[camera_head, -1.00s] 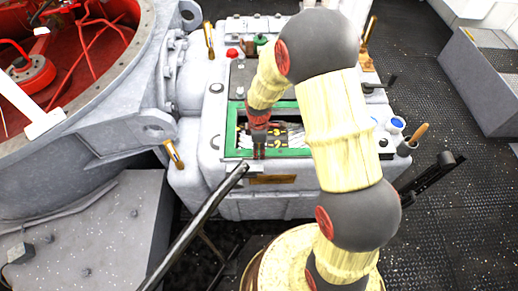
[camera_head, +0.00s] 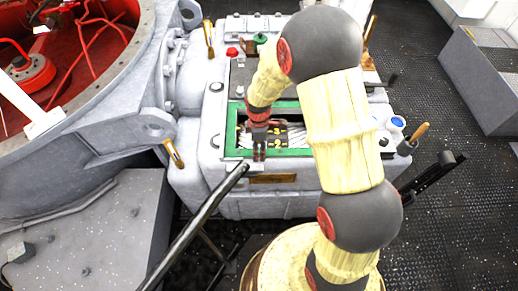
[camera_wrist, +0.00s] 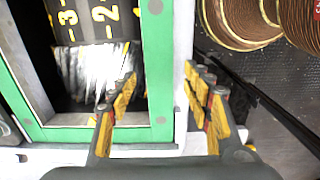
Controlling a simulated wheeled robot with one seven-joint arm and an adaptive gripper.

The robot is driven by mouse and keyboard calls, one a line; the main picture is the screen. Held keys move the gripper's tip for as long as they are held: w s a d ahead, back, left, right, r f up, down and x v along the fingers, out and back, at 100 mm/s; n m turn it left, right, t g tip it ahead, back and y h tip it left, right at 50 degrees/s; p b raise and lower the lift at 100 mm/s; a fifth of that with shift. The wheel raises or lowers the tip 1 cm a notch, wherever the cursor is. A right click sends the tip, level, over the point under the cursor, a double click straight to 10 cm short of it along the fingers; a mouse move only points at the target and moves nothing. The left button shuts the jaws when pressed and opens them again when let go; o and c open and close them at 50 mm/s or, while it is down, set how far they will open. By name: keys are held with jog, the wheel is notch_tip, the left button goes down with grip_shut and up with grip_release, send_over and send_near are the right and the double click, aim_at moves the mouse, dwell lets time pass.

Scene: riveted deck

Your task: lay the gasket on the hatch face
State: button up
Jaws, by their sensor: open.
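A flat green rectangular frame (camera_head: 231,140) surrounds an opening on top of the grey machine housing (camera_head: 205,150). It may be the gasket on the hatch face; I cannot tell it apart from a painted rim. It also shows in the wrist view (camera_wrist: 157,70). My gripper (camera_head: 260,156) is at the frame's front edge. In the wrist view my gripper (camera_wrist: 160,76) is open, its yellow-padded fingers on either side of the green bar and pale rim. Nothing shows held between them. Whether the fingers touch the frame is unclear.
Inside the opening is a dark drum with yellow numbers (camera_head: 277,132). A black bar (camera_head: 195,225) slants up to the housing's front edge. Levers with wooden handles (camera_head: 420,131) and blue-topped knobs (camera_head: 398,123) stand at the right. A red-lined basin (camera_head: 85,60) is at left.

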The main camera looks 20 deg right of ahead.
jog(key=s+r+m+t, duration=0.2)
jog(key=s+r+m, duration=0.25)
jog(key=r, duration=0.95)
jog(key=s+r+m+t, duration=0.1)
jog(key=s+r+m, duration=0.3)
jog(key=r, duration=1)
jog(key=s+r+m+t, duration=0.1)
jog(key=s+r+m, duration=0.2)
jog(key=s, duration=0.3)
jog(key=s+r+m+t, duration=0.1)
jog(key=s+r+m, duration=0.2)
jog(key=s, duration=0.4)
jog(key=shift+s+t, duration=0.3)
jog(key=shift+r, duration=0.1)
jog(key=shift+c, duration=0.5)
